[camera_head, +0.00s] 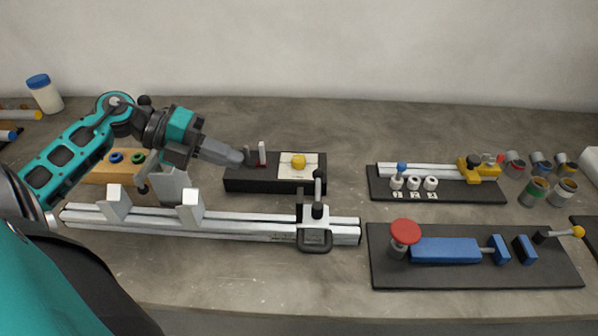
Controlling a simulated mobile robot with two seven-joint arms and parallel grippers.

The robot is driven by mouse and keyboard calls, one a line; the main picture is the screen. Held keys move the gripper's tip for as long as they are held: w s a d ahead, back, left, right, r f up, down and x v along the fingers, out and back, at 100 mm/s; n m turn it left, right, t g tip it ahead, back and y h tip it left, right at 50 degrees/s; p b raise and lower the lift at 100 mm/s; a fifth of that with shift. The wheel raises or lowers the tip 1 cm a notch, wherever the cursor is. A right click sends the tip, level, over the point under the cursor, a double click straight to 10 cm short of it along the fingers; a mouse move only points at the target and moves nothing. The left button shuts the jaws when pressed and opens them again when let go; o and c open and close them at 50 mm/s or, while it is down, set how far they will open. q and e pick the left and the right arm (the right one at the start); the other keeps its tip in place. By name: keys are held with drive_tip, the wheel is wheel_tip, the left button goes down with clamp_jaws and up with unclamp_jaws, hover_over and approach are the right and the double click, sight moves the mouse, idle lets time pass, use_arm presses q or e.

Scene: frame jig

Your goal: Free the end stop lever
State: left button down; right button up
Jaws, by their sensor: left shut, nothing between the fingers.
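A silver rail (240,224) lies across the table, with two white angled blocks (115,204) on its left half. A dark end stop (314,240) sits at the rail's right end. Its black lever (317,190) stands roughly upright with a round knob on top. My left gripper (239,158) is shut and empty, pointing right over the left end of a black box (250,181) behind the rail. It is to the left of the lever and apart from it. My right gripper is not in view.
The black box carries a cream plate with a yellow knob (299,161) and a small red-and-white upright piece (262,153). A wooden block (106,170) stands behind the rail's left end. A dark board with a blue clamp (445,250) lies right of the end stop.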

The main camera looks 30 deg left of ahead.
use_arm(q)
drive_tip(key=shift+s, duration=0.1)
approach(318, 192)
drive_tip(key=w+d+f, duration=0.3)
drive_tip(key=w, duration=0.1)
drive_tip(key=shift+w+d+f, duration=0.15)
drive_tip(key=shift+w+d, duration=0.05)
idle(0.4)
drive_tip(key=shift+w+d+m, duration=0.1)
drive_tip(key=shift+w+m, duration=0.05)
drive_tip(key=shift+m, duration=0.15)
